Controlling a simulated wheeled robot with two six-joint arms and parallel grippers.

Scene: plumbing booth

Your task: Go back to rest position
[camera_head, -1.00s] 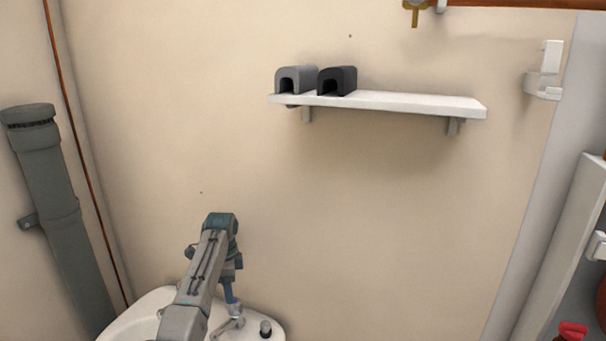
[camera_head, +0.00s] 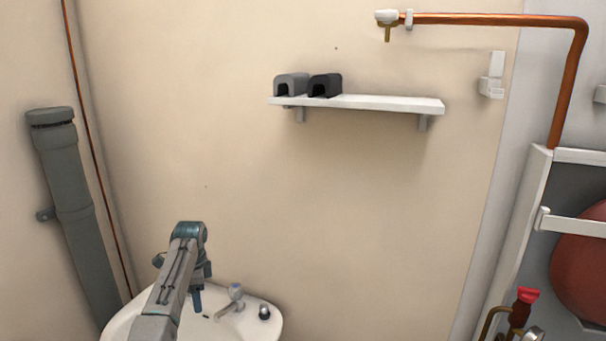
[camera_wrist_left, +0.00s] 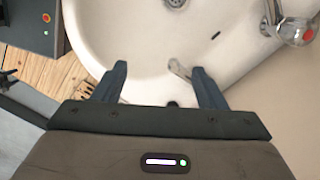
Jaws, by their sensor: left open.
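My left gripper (camera_wrist_left: 163,85) is open and empty in the left wrist view, its two dark fingers apart over the white sink basin (camera_wrist_left: 140,40). In the head view my left gripper (camera_head: 197,300) points down over the sink (camera_head: 262,325) at the bottom left, left of the chrome faucet (camera_head: 232,300). The faucet (camera_wrist_left: 290,30) also shows at the upper right of the left wrist view. My right gripper is not in either view.
A white shelf (camera_head: 390,104) with a grey block (camera_head: 291,84) and a black block (camera_head: 325,85) hangs on the wall. A grey drain pipe (camera_head: 70,190) stands at left. A copper pipe (camera_head: 490,19) and a red tank (camera_head: 582,265) are at right. Open space lies between sink and shelf.

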